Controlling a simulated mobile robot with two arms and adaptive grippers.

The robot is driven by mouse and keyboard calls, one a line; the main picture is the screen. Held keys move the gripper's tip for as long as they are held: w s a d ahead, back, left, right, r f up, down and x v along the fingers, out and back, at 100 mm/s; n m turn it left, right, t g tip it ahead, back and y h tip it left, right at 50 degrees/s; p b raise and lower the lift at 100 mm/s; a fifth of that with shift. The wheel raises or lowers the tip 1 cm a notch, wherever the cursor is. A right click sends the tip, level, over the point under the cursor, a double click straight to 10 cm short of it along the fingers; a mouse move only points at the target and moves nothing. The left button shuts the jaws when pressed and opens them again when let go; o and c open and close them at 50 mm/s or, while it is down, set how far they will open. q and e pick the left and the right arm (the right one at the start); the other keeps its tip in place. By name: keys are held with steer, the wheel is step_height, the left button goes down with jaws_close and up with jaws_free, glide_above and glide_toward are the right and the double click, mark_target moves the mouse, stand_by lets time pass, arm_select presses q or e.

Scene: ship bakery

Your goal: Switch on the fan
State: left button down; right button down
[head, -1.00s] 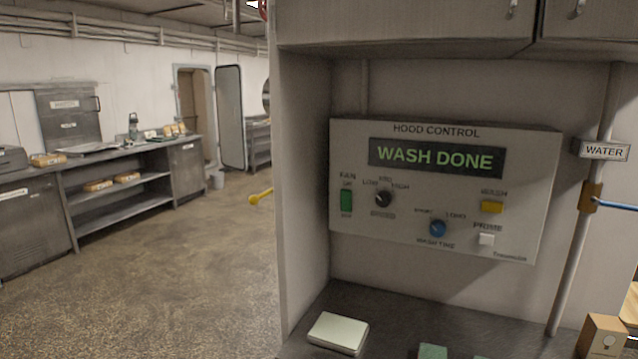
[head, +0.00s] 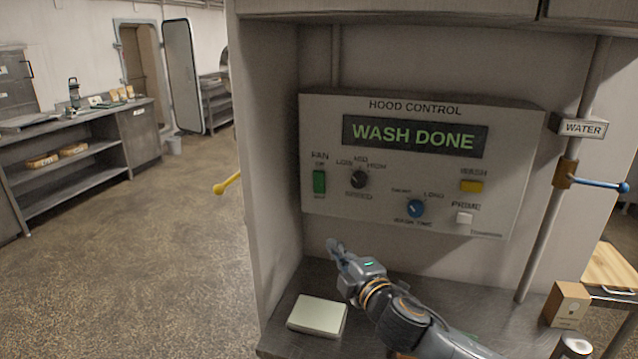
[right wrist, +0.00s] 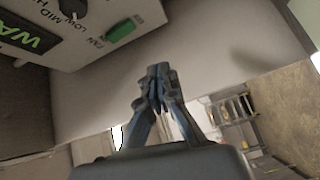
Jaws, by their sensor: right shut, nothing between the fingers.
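The hood control panel (head: 330,198) is a grey box on the back wall; its display reads WASH DONE. The fan switch (head: 319,182) is a green rocker at the panel's left, under the word FAN; it also shows in the right wrist view (right wrist: 121,30). Which way the rocker is tipped I cannot tell. My right gripper (head: 334,244) is shut and empty, below the panel and a little right of and below the fan switch, apart from it. Its closed fingers (right wrist: 158,72) show in the right wrist view. My left gripper is not in view.
A speed knob (head: 359,179), a blue wash time knob (head: 415,208), a yellow wash button (head: 472,186) and a white prime button (head: 464,218) share the panel. A pale box (head: 317,315) lies on the counter. A side wall (head: 265,170) stands close on the left.

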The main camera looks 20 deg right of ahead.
mark_target(313, 177)
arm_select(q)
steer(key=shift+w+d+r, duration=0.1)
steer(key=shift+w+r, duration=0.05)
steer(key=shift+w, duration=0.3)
arm_select(e)
step_height(313, 177, up, 6)
steer(key=w+d+n+t+y, duration=0.1)
steer(key=n, duration=0.2)
steer(key=shift+w+d+r+n, duration=0.15)
steer(key=shift+w+n, duration=0.15)
steer(key=shift+w, duration=0.1)
steer(key=shift+w, duration=0.1)
